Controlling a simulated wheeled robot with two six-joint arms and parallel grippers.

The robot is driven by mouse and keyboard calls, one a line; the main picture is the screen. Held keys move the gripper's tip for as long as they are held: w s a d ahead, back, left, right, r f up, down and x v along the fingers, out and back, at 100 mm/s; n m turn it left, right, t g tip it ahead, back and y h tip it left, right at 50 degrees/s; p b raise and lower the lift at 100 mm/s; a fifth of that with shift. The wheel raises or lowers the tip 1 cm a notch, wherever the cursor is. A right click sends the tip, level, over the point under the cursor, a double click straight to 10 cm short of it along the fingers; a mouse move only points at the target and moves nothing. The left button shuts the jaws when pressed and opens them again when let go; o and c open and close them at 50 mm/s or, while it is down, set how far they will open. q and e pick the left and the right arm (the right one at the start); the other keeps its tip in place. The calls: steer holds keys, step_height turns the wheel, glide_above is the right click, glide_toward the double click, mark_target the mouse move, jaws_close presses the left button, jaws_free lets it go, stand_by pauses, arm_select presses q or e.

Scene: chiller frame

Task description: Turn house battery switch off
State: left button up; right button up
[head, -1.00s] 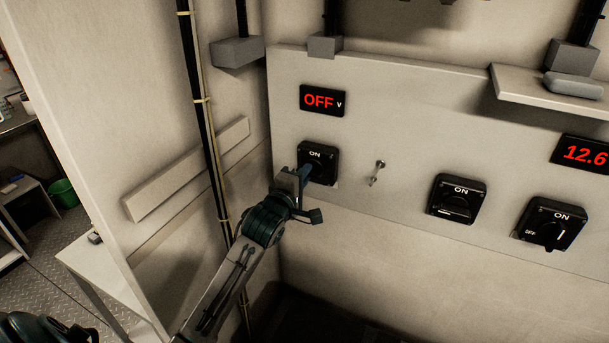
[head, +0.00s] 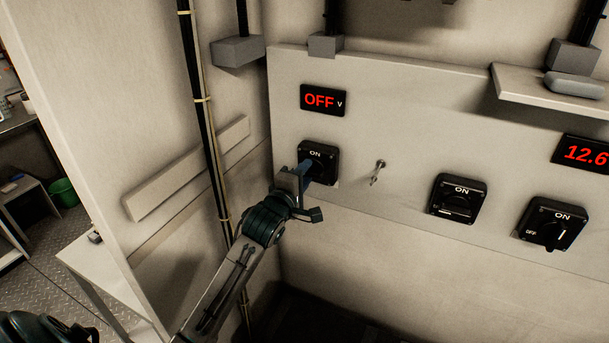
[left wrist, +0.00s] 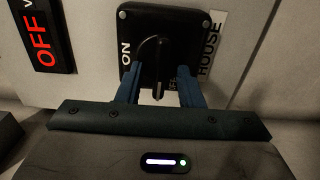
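The house battery switch (head: 318,152) is a black square plate with a rotary knob, marked ON, on the left of the panel. In the left wrist view its HOUSE label (left wrist: 212,45) shows beside the plate. The knob (left wrist: 156,68) lies across the ON direction, towards the partly hidden OFF mark. My left gripper (left wrist: 160,90) has its two blue fingers apart, one on each side of the knob, with gaps visible. In the head view my left gripper (head: 304,174) hides most of the knob. The display (head: 323,100) above reads OFF. My right gripper is not in view.
Two more black rotary switches, a middle one (head: 458,199) and a right one (head: 551,224), sit to the right on the panel. A small key-like metal piece (head: 378,171) is between. Another display (head: 585,153) reads 12.6. A cable run (head: 205,130) stands left of my arm.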

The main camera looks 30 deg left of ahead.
arm_select(q)
steer(key=s+b, duration=0.4)
steer(key=s, duration=0.7)
steer(key=shift+d, duration=0.3)
steer(key=shift+w, duration=0.1)
